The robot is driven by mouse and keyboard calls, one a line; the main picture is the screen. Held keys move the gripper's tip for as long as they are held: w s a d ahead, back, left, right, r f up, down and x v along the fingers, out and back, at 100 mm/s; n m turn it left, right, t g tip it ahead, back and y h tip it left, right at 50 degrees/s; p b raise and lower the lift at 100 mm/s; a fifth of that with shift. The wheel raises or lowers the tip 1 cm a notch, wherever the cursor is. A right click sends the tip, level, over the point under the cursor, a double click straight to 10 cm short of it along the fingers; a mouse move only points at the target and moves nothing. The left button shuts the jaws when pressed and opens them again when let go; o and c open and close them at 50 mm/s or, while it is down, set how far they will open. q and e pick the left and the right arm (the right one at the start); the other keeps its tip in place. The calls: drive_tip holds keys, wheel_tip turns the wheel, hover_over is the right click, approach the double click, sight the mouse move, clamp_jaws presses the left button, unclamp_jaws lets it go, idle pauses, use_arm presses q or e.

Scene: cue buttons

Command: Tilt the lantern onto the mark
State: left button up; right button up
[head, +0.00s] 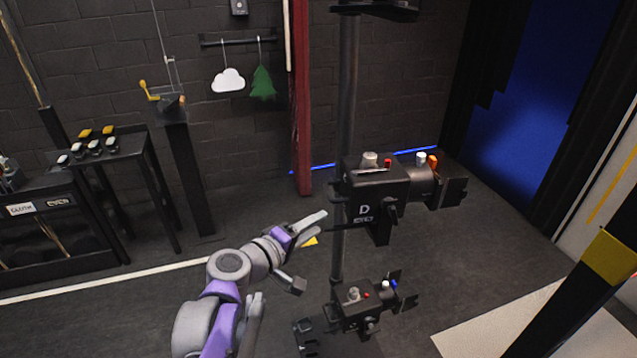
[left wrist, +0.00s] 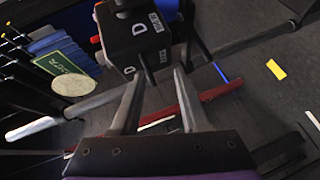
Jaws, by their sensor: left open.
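A black stage lantern (head: 376,188) marked with a white D is clamped to a vertical pole (head: 346,110). It also shows in the left wrist view (left wrist: 137,38), just beyond the fingertips. A second, smaller-looking black lantern (head: 358,309) is lower on the same pole. A yellow mark (head: 311,241) lies on the floor, partly hidden behind my left gripper; a yellow patch also shows on the floor in the left wrist view (left wrist: 276,69). My left gripper (head: 312,250) is open and empty, left of and below the D lantern. My right gripper is not in view.
A black table with several coloured buttons (head: 98,145) and a stand with a yellow-handled crank (head: 165,98) are at left. A cloud (head: 228,80) and green tree (head: 262,82) hang on the wall. A yellow-banded black post (head: 612,255) is at right.

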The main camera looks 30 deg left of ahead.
sight(328, 190)
use_arm(q)
drive_tip(key=shift+n+t+y, duration=0.6)
drive_tip(key=shift+n, duration=0.3)
drive_tip(key=w+a, duration=0.1)
drive_tip(key=w, duration=0.2)
drive_tip(key=w+a, duration=0.1)
drive_tip(key=w, duration=0.3)
drive_tip(key=w+a, duration=0.1)
drive_tip(key=w, duration=0.3)
drive_tip(key=shift+r, duration=0.35)
clamp_jaws()
